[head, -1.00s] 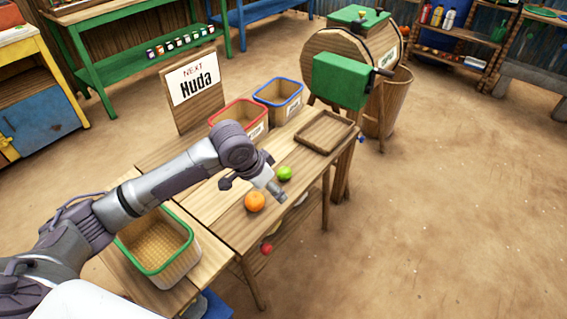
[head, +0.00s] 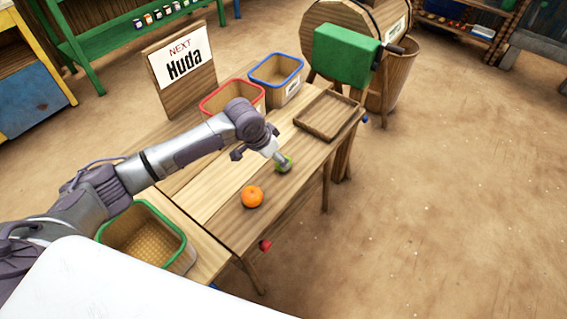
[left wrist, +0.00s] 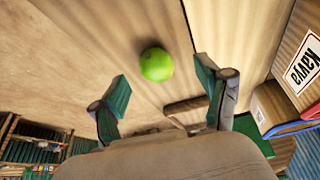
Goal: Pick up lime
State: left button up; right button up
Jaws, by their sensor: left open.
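The lime (head: 288,160) is a small green ball on the wooden table, partly hidden behind my left gripper (head: 283,164) in the head view. In the left wrist view the lime (left wrist: 156,65) shows whole, with bare wood around it. It lies a little beyond the fingertips and between their two lines. My left gripper (left wrist: 163,88) is open and empty, its green-padded fingers spread on either side. Whether a finger touches the lime cannot be told. My right gripper is not in view.
An orange (head: 252,197) lies on the table left of and nearer than the lime. A shallow wooden tray (head: 311,131) is to the right. Red-rimmed (head: 204,110), blue-rimmed (head: 290,89) and green-rimmed (head: 180,262) crates stand around, with a "Huda" sign (head: 182,68) behind.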

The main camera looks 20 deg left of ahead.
pick_arm(q)
jog(key=x, duration=0.3)
jog(key=shift+w+d+f, duration=0.2)
jog(key=shift+d+f, duration=0.05)
jog(key=shift+d, duration=0.25)
jog(key=shift+w+d+f, duration=0.1)
jog(key=shift+w+f, duration=0.05)
jog(key=shift+f, duration=0.3)
jog(key=shift+c, duration=1.2)
jog(key=c, duration=1)
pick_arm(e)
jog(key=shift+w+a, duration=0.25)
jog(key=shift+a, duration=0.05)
